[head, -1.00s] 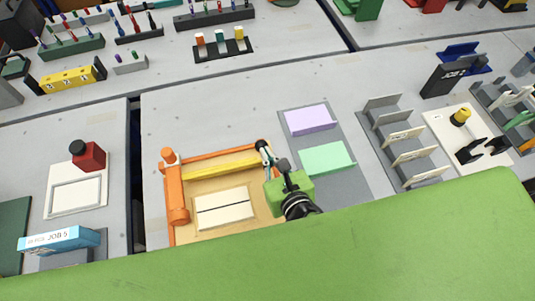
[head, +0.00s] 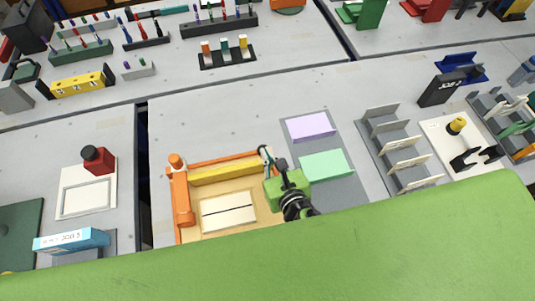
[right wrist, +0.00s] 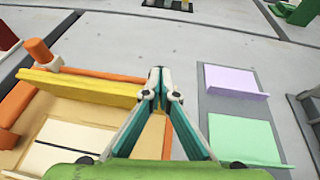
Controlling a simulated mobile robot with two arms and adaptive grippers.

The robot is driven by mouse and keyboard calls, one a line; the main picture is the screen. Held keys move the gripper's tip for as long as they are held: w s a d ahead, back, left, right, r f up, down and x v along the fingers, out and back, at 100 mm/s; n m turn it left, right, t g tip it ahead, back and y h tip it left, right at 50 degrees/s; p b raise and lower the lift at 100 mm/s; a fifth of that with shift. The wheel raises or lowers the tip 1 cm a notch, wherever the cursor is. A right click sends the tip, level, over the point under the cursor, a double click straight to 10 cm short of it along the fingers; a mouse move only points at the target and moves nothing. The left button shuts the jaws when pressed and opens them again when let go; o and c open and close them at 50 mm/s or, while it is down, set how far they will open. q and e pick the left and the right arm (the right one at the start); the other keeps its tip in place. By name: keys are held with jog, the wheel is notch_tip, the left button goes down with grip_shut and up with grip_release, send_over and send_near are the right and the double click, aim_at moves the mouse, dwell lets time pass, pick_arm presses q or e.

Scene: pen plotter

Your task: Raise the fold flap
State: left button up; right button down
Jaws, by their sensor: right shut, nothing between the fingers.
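An orange-framed tan plotter bed (head: 260,208) lies on the grey table in the head view. A yellow bar (head: 224,172) runs along its far side. A cream sheet or panel (head: 228,212) with a dark crosswise line lies on the bed. I cannot tell for sure which part is the fold flap. My right gripper (head: 265,152) is shut and empty at the far right corner of the bed. In the right wrist view its fingertips (right wrist: 158,82) meet in front of the right end of the yellow bar (right wrist: 90,85); contact is unclear. My left gripper is not in view.
A grey mat with a purple tray (head: 311,126) and a mint tray (head: 326,165) lies right of the bed. A grey slotted rack (head: 395,150) stands further right. A red block (head: 97,160) stands at left. Table beyond the bed is clear.

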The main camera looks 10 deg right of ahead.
jog(key=v, duration=1.2)
